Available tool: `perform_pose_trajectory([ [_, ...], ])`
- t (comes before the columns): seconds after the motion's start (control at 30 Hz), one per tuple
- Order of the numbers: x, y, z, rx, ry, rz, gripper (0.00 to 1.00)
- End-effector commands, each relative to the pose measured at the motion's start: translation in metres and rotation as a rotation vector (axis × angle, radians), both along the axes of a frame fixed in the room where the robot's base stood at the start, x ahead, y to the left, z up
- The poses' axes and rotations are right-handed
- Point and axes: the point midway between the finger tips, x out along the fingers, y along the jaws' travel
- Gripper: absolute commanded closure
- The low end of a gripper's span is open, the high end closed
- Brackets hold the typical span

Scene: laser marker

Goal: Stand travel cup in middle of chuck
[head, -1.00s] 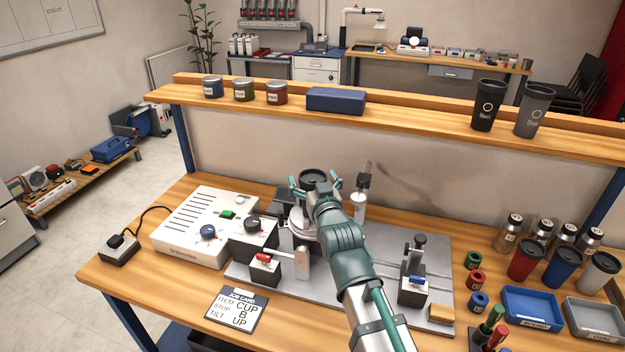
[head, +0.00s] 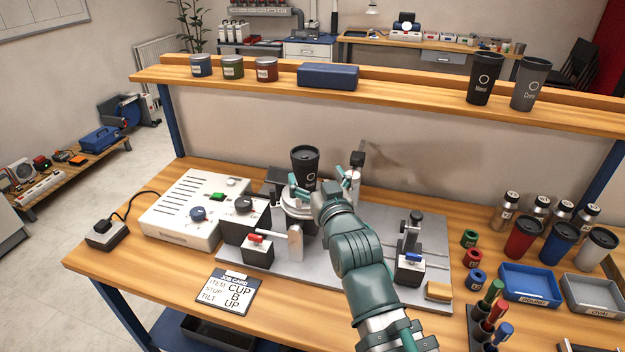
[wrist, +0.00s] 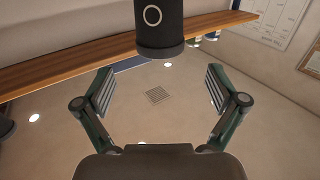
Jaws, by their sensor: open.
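The dark travel cup (head: 305,160) stands upright, lid up, over the round silver chuck (head: 291,211) on the marker's grey base plate. My arm hides the cup's base and most of the chuck, so I cannot tell how well it is centred. My gripper (head: 324,181) is open in front of the cup, its teal fingers spread wide. In the wrist view the dark cup (wrist: 160,28) with its ring logo shows at the top, beyond the fingertips, and nothing is held between the fingers (wrist: 160,90).
A white control box (head: 185,222) stands left of the chuck. A thin upright post (head: 356,165) is close behind my gripper. Two dark cups (head: 484,80) stand on the shelf.

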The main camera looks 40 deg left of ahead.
Motion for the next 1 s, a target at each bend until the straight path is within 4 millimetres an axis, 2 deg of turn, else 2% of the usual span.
perform_pose_trajectory([
  [0.03,0.000,0.000,-0.006,0.002,-0.001,0.000,0.05],
  [1.0,-0.016,-0.021,0.000,0.000,0.000,0.000,0.05],
])
